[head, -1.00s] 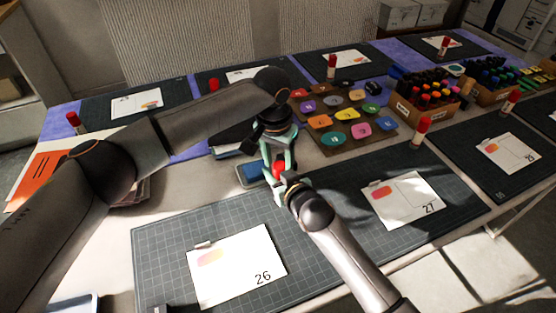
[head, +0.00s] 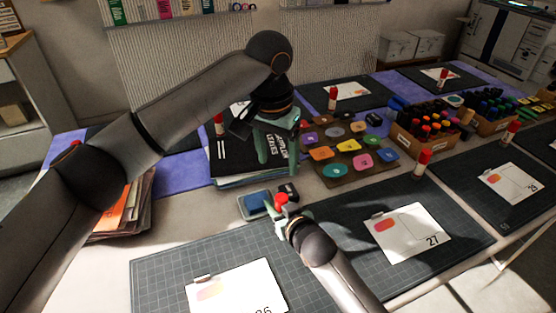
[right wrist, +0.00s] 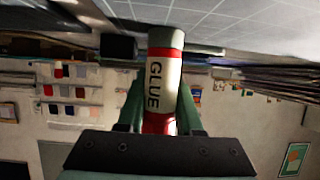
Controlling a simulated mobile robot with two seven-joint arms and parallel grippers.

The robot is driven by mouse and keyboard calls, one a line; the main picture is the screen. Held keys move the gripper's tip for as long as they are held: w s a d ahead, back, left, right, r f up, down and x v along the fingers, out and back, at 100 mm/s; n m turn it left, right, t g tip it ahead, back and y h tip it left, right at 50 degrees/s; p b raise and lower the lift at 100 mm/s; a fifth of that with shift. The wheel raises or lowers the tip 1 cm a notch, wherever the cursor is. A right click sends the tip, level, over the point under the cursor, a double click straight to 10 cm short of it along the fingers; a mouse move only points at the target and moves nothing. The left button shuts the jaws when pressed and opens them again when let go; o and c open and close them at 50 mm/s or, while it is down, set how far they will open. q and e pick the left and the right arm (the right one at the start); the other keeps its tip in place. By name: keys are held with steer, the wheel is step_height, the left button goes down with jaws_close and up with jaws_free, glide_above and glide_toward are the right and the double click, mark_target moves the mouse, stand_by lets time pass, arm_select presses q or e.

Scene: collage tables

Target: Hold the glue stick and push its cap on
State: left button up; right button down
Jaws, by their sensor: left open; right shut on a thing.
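A glue stick (right wrist: 162,85) with a white body marked GLUE stands in my right gripper (right wrist: 160,112). A red part covers its end low in the right wrist view, partly hidden by the gripper. In the head view its red top (head: 281,199) points up, and no gap below the red is visible. My right gripper (head: 279,222) is shut on the stick above the near table, by the blue pad. My left gripper (head: 277,155) is open and empty, fingers down, in front of the dark books, above and apart from the stick.
Dark books (head: 226,158) lie behind the left gripper. A blue ink pad (head: 253,204) sits left of the held stick. A tray of coloured shapes (head: 345,152), a marker box (head: 424,132) and a standing glue stick (head: 422,165) are to the right. Cutting mats (head: 345,235) lie in front.

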steer(key=shift+c, duration=2.4)
jaws_free()
steer(key=p+v, duration=0.2)
steer(key=v, duration=0.9)
steer(key=shift+d, duration=0.1)
steer(key=shift+s+d+r, duration=0.25)
steer(key=shift+s, duration=0.4)
